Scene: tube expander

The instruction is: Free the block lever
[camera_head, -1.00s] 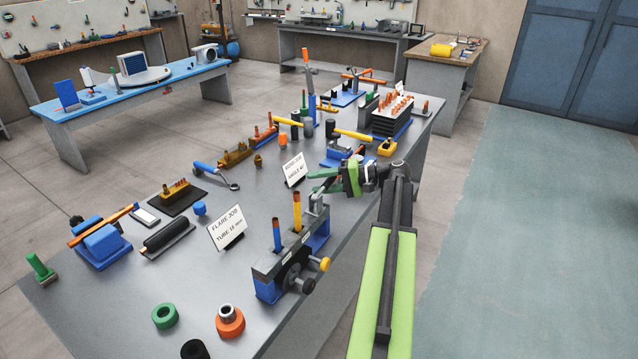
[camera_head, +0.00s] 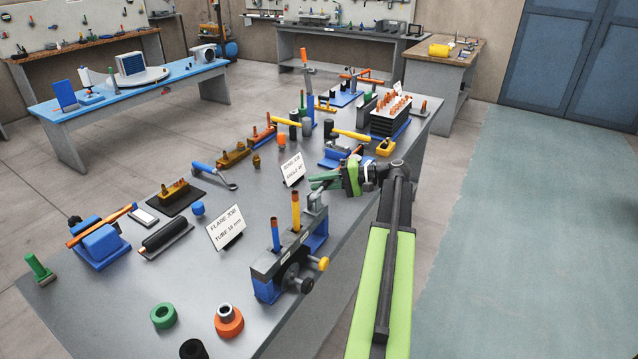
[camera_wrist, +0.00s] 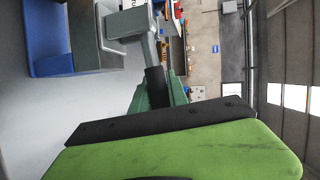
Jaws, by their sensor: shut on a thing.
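The flaring block (camera_head: 275,262) is a dark grey bar on blue supports at the table's near right edge. My gripper (camera_head: 320,182), with green fingers, is at the lever's top. It is shut on the lever's dark end, which the fingers partly hide.
A black handwheel with a yellow knob (camera_head: 323,264) sticks out from the block's front right. The flare job card (camera_head: 226,227) stands left of the block, another card (camera_head: 292,169) behind it.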

